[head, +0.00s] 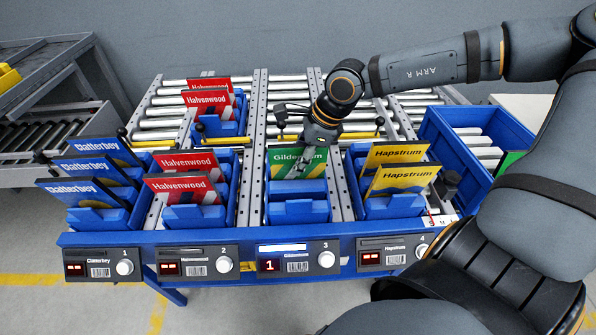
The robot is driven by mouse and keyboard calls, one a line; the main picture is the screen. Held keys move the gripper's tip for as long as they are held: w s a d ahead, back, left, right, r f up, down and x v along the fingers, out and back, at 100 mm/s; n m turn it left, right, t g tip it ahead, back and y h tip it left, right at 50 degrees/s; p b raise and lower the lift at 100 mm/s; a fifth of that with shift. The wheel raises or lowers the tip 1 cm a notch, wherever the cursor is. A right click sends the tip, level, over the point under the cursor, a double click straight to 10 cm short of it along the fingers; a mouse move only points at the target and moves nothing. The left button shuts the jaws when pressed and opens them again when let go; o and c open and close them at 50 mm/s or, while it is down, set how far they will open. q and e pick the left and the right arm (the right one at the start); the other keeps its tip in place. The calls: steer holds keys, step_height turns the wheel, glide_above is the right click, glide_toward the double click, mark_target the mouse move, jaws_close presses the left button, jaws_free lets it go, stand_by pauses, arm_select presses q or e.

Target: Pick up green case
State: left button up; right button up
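The green case (283,163), lettered "Gilden..." with the rest covered, stands tilted back in a blue holder (298,211) in lane 3. My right gripper (303,164) reaches down over it from behind. A grey finger overlaps the upper right part of its front face. The other finger is hidden, so I cannot tell whether the gripper is closed on the case. The case still sits in its holder. My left gripper is not in view.
Yellow Hapstrum cases (402,178) stand close on the right, and red Halvenwood cases (183,187) and blue Clatterbey cases (82,193) on the left. A deep blue bin (452,165) at right has something green (508,162) inside. The lane 3 display (269,265) reads 1.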

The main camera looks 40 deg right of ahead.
steer(key=shift+c, duration=0.3)
jaws_close()
stand_by(0.4)
